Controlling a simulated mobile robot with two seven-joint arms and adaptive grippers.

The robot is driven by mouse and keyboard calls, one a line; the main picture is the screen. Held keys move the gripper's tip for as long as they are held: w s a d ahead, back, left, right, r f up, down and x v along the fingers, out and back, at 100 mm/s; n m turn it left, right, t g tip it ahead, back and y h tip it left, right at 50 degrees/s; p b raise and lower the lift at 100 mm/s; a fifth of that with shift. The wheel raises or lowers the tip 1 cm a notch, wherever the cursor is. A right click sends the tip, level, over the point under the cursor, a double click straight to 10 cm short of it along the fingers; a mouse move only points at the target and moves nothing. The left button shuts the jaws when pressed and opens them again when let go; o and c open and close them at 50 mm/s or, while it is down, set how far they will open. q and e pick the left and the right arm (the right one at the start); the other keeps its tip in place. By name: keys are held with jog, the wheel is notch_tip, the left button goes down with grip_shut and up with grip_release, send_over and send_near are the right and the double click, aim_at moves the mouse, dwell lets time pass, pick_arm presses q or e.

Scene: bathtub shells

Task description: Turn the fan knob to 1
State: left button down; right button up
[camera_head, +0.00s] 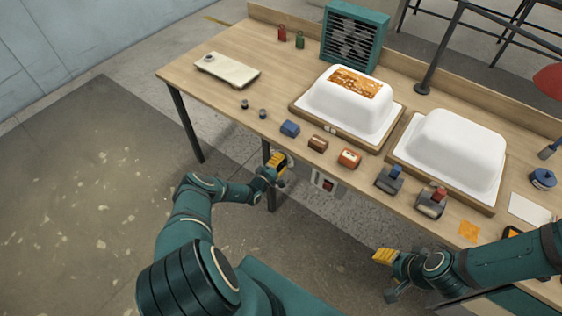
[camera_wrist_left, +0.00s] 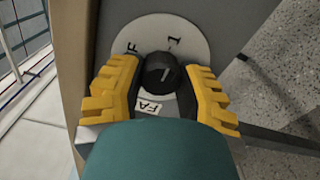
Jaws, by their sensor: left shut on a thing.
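The fan knob (camera_wrist_left: 160,73) is a round black knob on a white dial (camera_wrist_left: 196,42) marked "1" at the top and a partly hidden "F" at the left. A light line on the knob leans slightly to the upper right, roughly towards the "1". A label reading "FA" (camera_wrist_left: 148,107) shows below it, partly covered. My left gripper (camera_head: 279,162) is at the table's front edge, and its yellow fingers (camera_wrist_left: 160,88) are closed on both sides of the knob. The teal fan (camera_head: 354,38) stands at the back of the table. My right gripper (camera_head: 384,257) hangs in front of the table, away from the knob.
Two white tub shells (camera_head: 335,103) (camera_head: 452,143) sit on wooden boards. Small blocks and tools line the table's front edge, including a blue block (camera_head: 290,129). A red switch box (camera_head: 325,183) hangs under the edge, right of my left gripper. The floor at left is clear.

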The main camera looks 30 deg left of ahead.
pick_arm(q)
jog(key=shift+a, duration=0.1)
jog(key=c, duration=0.6)
grip_release()
jog(key=shift+o, duration=0.2)
jog(key=s, duration=1.2)
jog(key=shift+a, duration=0.45)
